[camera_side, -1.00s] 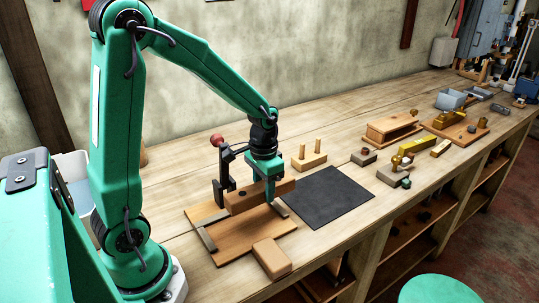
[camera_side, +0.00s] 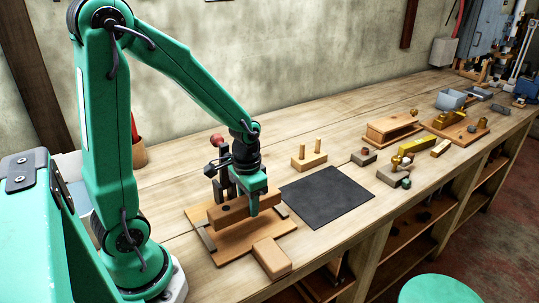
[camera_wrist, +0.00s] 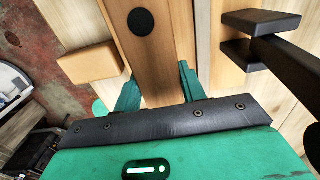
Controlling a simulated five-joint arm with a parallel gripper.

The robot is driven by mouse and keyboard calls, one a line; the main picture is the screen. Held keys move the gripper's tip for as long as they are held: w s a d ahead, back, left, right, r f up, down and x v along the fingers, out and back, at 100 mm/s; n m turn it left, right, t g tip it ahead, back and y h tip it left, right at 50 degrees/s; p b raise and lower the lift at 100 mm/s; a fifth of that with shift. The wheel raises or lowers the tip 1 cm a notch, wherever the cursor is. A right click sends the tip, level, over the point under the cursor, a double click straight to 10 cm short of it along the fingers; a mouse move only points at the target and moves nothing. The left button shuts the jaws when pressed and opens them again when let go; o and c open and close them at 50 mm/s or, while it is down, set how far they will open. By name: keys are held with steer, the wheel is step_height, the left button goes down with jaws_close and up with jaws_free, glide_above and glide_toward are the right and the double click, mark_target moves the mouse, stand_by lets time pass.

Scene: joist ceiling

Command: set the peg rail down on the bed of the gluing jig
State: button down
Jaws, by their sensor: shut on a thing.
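The peg rail (camera_side: 234,212) is a brown wooden bar with a dark round spot on it. My gripper (camera_side: 256,207) is shut on it near its right end in the side view. In the wrist view the rail (camera_wrist: 150,55) runs between the two green fingers (camera_wrist: 158,88). The gluing jig (camera_side: 240,243) is a wooden board with dark strips and an upright dark clamp with a red knob (camera_side: 217,140). The rail lies level over the jig's bed, in front of the clamp. I cannot tell whether its underside touches the bed.
A light wood block (camera_side: 271,258) sits by the jig's front right corner. A dark mat (camera_side: 327,197) lies bare to the right. A block with two pegs (camera_side: 309,156) stands behind it. The dark clamp (camera_wrist: 262,22) is close to the rail in the wrist view.

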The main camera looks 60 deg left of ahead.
mark_target(250, 227)
steer(key=shift+f, duration=1.5)
steer(key=shift+f, duration=0.2)
steer(key=shift+f, duration=0.8)
steer(key=shift+f, duration=0.35)
steer(key=c, duration=0.7)
jaws_free()
steer(key=shift+c, duration=0.2)
steer(key=shift+r, duration=3.9)
steer(key=shift+r, duration=0.1)
